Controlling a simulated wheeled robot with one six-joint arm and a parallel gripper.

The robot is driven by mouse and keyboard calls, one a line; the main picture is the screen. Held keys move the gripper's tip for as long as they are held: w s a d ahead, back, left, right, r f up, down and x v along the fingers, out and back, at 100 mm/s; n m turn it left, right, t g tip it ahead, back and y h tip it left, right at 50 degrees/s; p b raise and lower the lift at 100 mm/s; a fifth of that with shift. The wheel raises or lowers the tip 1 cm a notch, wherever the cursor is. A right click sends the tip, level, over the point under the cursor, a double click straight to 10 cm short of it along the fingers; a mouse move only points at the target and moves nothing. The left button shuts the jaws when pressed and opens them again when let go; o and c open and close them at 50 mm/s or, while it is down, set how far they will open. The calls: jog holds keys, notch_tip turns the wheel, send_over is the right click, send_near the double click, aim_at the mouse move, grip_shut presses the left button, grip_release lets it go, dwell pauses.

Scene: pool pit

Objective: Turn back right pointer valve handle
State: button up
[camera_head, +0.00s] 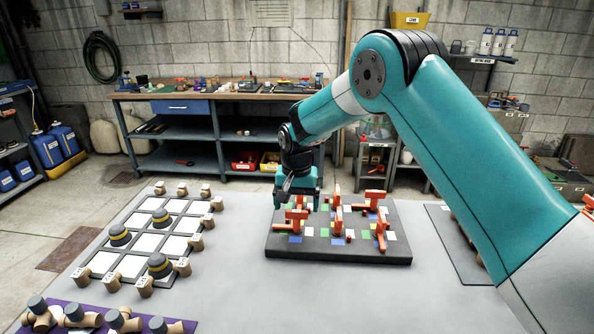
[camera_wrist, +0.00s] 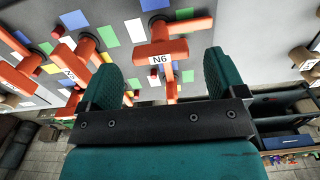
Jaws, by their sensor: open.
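A dark grey board (camera_head: 340,256) on the pale table carries several orange-red valve handles and coloured squares. A handle stands at the board's back right (camera_head: 374,198), away from my gripper. My gripper (camera_head: 298,203) points down over the board's back-left part, its jaws open. In the wrist view my two teal fingers (camera_wrist: 162,76) stand apart, with the handle labelled N6 (camera_wrist: 160,46) between and just beyond them; contact cannot be judged. Another labelled handle (camera_wrist: 72,60) lies left of the left finger. The fingers partly hide the back-left handle in the head view.
Left of the board is a grid of white squares (camera_head: 148,242) with wooden pegs and grey-yellow knobs. A purple mat (camera_head: 85,315) with more parts lies at front left. Another dark board (camera_head: 455,240) lies behind my arm. A workbench (camera_head: 220,93) stands behind.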

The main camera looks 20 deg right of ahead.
aim_at(297, 212)
notch_tip(297, 212, up, 15)
jog(key=b, duration=0.1)
jog(key=shift+b, duration=0.3)
jog(key=shift+f, duration=0.1)
jog(key=s+a+n+y, duration=0.1)
jog(key=s+n, duration=0.3)
jog(key=s, duration=0.8)
jog(key=s+a+r+n+y, duration=0.1)
jog(key=s+a+n, duration=0.1)
jog(key=s, duration=1)
jog(key=s+a+n+y, duration=0.1)
jog(key=s+n, duration=0.4)
jog(key=s, duration=0.8)
jog(key=shift+a+r+n+y, duration=0.2)
jog(key=shift+a+n+y, duration=0.1)
jog(key=shift+y, duration=0.3)
